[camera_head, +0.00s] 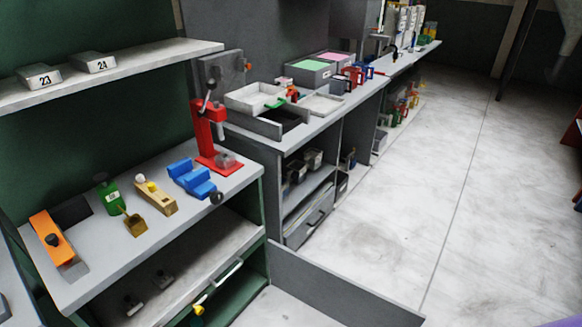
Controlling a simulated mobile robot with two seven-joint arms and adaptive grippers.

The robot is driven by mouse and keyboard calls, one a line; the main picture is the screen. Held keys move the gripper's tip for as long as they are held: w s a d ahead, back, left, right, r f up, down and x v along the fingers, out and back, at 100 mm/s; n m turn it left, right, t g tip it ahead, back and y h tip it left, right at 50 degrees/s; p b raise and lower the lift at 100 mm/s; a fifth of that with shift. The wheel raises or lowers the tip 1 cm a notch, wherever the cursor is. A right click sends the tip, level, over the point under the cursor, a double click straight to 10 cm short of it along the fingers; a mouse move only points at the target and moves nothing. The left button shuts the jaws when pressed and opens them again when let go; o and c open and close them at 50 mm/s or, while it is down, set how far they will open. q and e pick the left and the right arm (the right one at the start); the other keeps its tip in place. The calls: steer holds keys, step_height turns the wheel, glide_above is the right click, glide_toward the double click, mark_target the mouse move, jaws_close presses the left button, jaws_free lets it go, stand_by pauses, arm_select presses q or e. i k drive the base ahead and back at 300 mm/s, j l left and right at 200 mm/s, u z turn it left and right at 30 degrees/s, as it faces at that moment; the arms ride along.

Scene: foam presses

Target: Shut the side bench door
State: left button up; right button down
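A grey flat panel (335,288), which looks like the side bench door, stands open at the bottom centre. It juts out from the front of the green side bench (262,215) over the pale floor, and its lower part is cut off by the picture edge. The bench's lower shelf (190,262) is exposed, with a few small metal parts on it. A light bar-shaped handle (228,273) shows near the front, below that shelf. Neither of my grippers shows in this view.
The bench top holds an orange plane (48,232), a green bottle (108,195), a blue vise (190,178) and a red press (208,130). A long grey bench (330,118) with trays runs to the back.

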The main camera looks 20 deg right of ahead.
mark_target(347, 302)
steer(key=l+u, duration=0.15)
steer(key=l, duration=0.4)
steer(key=k+l+u, duration=0.15)
steer(key=l, duration=0.35)
steer(key=k+l+u, duration=0.15)
steer(key=l, duration=0.4)
steer(key=l+u, duration=0.25)
steer(key=l, duration=0.3)
steer(key=k+l+u, duration=0.25)
steer(key=l, duration=0.25)
steer(key=l+u, duration=0.25)
steer(key=l, duration=0.3)
steer(key=k+l+u, duration=0.1)
steer(key=l+u, duration=0.15)
steer(key=l, duration=0.25)
steer(key=l+u, duration=0.25)
steer(key=l, duration=0.3)
steer(key=k+l+u, duration=0.1)
steer(key=l+u, duration=0.15)
steer(key=l, duration=0.25)
steer(key=l+u, duration=0.15)
steer(key=l, duration=0.4)
steer(key=k+l+u, duration=0.15)
steer(key=l, duration=0.4)
steer(key=k+l, duration=0.25)
steer(key=k, duration=0.2)
steer(key=k+l, duration=0.1)
steer(key=l, duration=0.15)
steer(key=k+l+u, duration=0.1)
steer(key=l, duration=0.15)
